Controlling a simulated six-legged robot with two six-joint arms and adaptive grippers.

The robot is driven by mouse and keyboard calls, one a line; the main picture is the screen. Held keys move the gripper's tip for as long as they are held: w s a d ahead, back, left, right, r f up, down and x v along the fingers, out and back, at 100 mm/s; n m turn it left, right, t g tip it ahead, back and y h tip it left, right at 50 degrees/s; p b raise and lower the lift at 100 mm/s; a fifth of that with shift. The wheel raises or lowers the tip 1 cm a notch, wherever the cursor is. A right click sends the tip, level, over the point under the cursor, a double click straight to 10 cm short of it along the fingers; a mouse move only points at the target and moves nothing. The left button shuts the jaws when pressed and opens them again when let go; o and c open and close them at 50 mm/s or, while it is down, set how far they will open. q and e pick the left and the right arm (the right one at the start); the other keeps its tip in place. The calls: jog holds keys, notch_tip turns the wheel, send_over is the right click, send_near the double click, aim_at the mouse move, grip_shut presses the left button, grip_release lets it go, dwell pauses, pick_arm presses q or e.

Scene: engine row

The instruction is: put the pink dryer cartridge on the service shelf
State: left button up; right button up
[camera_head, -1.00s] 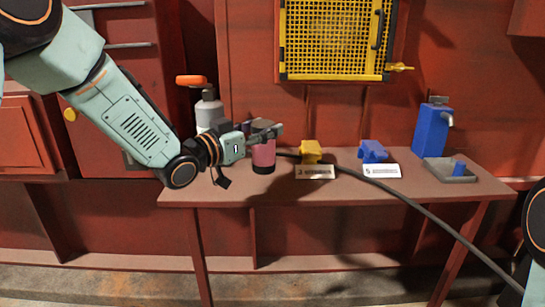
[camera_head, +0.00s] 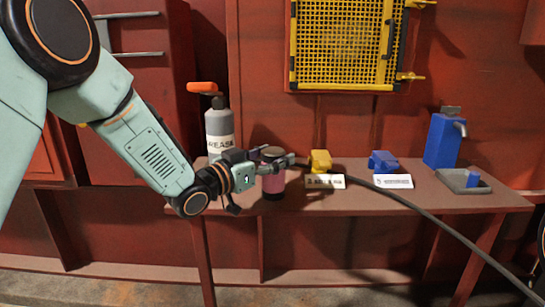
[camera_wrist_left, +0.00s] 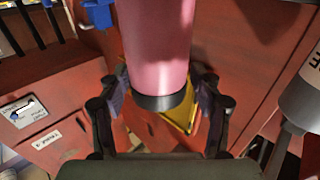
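The pink dryer cartridge (camera_head: 273,185), a cylinder with dark ends, is upright at the left part of the brown service shelf (camera_head: 330,203). My left gripper (camera_head: 276,164) is around its upper part, with a finger on each side. In the left wrist view the pink cartridge (camera_wrist_left: 158,45) stands between the two fingers of the left gripper (camera_wrist_left: 160,98), its dark end towards the camera. I cannot tell whether its base touches the shelf. My right gripper is not in view.
A grey grease bottle (camera_head: 219,128) with an orange top stands close behind the left gripper. Yellow (camera_head: 320,160) and blue (camera_head: 383,160) blocks with labels, a blue dispenser (camera_head: 441,140) and a grey tray (camera_head: 455,183) are to the right. A dark hose (camera_head: 430,213) crosses the shelf.

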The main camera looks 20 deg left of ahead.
pick_arm(q)
jog(key=shift+o, duration=0.4)
jog(key=shift+r, duration=0.1)
jog(key=shift+r, duration=0.15)
jog(key=p+v, duration=0.4)
jog(key=v, duration=0.8)
jog(key=shift+d, duration=0.1)
